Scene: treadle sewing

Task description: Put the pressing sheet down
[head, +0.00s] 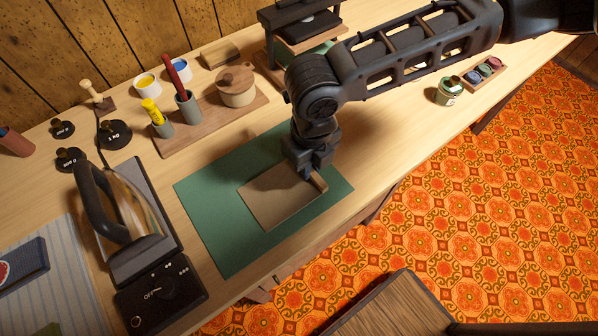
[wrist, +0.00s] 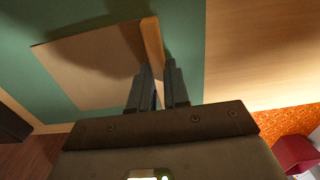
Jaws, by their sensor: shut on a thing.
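The pressing sheet (head: 277,202) is a flat brown rectangle with a raised wooden strip (head: 319,183) along its right edge. It lies flat over the green mat (head: 215,217), either on it or just above it; I cannot tell which. My gripper (head: 308,174) points down at the strip and is shut on it. In the wrist view the fingers (wrist: 158,88) reach the near end of the strip (wrist: 152,42), with the brown sheet (wrist: 95,65) extending to the left. The fingers hide part of the strip.
An iron (head: 120,205) on its stand and a control box (head: 160,290) are left of the mat. Behind it a wooden board (head: 217,125) holds cups and a lidded pot. A small jar (head: 448,91) stands at right. Bare table lies right of the mat.

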